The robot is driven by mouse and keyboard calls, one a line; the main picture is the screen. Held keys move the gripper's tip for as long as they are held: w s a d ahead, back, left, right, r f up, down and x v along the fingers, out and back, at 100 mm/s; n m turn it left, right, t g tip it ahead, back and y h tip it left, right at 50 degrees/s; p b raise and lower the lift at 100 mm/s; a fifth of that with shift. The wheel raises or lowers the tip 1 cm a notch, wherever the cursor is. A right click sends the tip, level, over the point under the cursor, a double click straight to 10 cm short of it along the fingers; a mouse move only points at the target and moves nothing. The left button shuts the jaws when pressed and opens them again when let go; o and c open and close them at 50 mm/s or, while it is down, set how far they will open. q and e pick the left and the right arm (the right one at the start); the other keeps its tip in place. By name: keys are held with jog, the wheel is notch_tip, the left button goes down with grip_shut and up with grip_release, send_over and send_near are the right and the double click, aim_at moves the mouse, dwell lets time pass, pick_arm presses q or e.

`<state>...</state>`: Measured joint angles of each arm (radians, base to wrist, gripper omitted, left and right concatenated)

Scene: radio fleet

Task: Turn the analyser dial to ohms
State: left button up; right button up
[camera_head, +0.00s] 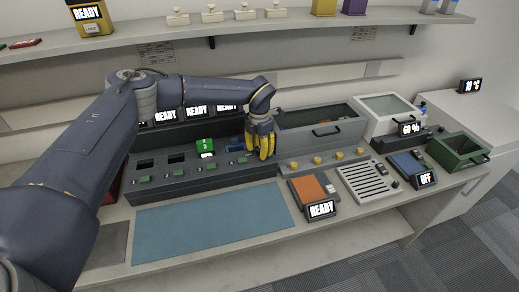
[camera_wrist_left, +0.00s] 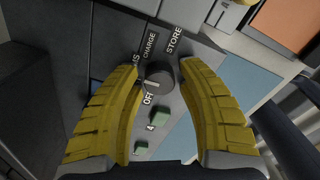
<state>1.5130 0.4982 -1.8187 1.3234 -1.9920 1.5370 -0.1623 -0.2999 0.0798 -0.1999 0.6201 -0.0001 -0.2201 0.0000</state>
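The analyser dial (camera_wrist_left: 160,75) is a dark round knob on a grey panel in the left wrist view. Labels around it read OFF, CHARGE and STORE, and one partly hidden label ends in "S". A pale mark shows on the dial's lower left side; I cannot tell exactly which label it points to. My left gripper (camera_wrist_left: 160,70) has its yellow fingers apart, one on each side of the dial, with visible gaps. In the head view my left gripper (camera_head: 261,145) points down at the right end of the grey dock (camera_head: 190,182), hiding the dial. My right gripper is not in view.
Green buttons (camera_wrist_left: 160,116) lie close below the dial. A green radio (camera_head: 204,146) stands in the dock.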

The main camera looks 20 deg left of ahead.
aim_at(259, 148)
pick_arm(q)
jog(key=shift+o, duration=1.2)
notch_tip(259, 148, up, 12)
